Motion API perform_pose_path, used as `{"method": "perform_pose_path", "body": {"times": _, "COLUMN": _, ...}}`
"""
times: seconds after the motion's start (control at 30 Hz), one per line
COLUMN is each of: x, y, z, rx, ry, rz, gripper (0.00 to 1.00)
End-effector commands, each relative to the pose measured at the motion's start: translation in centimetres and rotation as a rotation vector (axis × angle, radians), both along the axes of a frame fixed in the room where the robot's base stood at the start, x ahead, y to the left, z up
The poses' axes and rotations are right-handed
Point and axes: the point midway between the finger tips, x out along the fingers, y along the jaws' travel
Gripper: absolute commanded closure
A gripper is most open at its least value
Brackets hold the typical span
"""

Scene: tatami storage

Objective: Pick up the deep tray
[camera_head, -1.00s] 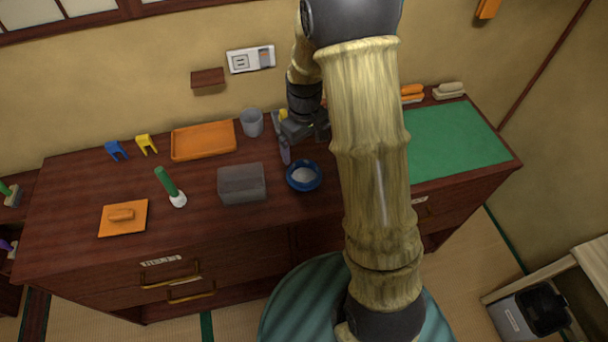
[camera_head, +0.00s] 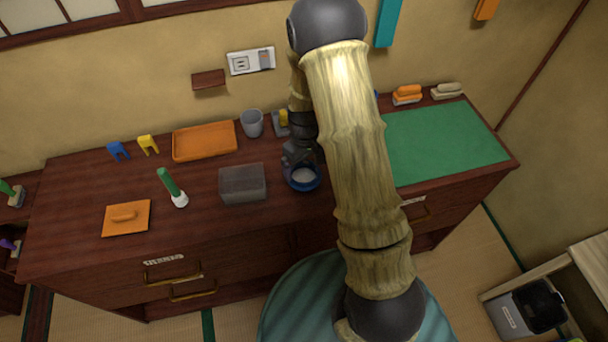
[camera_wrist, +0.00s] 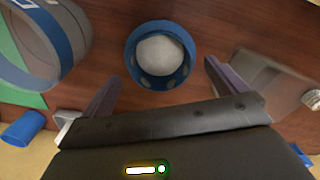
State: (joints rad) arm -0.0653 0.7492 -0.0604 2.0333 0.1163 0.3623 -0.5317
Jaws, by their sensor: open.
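Two tray-like things stand on the dark wooden counter. One is a grey, box-shaped tray (camera_head: 243,184) with high sides, near the middle; it looks like the deep one. The other is a low orange tray (camera_head: 204,141) at the back left. My gripper (camera_head: 300,160) is over the back edge of a blue bowl (camera_head: 304,178), to the right of the grey tray. In the wrist view my gripper (camera_wrist: 160,90) is open and empty, with the bowl (camera_wrist: 130,62) beyond and between its fingertips.
A grey cup (camera_head: 252,123) stands behind the grey tray. A green-handled brush (camera_head: 171,186) and an orange lid-like plate (camera_head: 127,218) are to its left. A green mat (camera_head: 445,140) covers the right of the counter. The front counter left of the bowl has some clear room.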

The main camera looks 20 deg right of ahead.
Motion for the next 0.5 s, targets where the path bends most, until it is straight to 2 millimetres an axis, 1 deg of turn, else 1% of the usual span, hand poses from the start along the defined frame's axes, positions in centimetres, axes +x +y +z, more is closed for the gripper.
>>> {"method": "perform_pose_path", "body": {"times": 0.2, "x": 0.0, "y": 0.0, "z": -2.5, "rx": 0.000, "ry": 0.002, "rz": 0.000, "gripper": 0.02}}
{"method": "perform_pose_path", "body": {"times": 0.3, "x": 0.1, "y": 0.0, "z": -3.0, "rx": 0.000, "ry": 0.000, "rz": 0.000, "gripper": 0.02}}
{"method": "perform_pose_path", "body": {"times": 0.5, "x": 0.1, "y": 0.0, "z": -3.1, "rx": 0.000, "ry": -0.001, "rz": 0.000, "gripper": 0.02}}
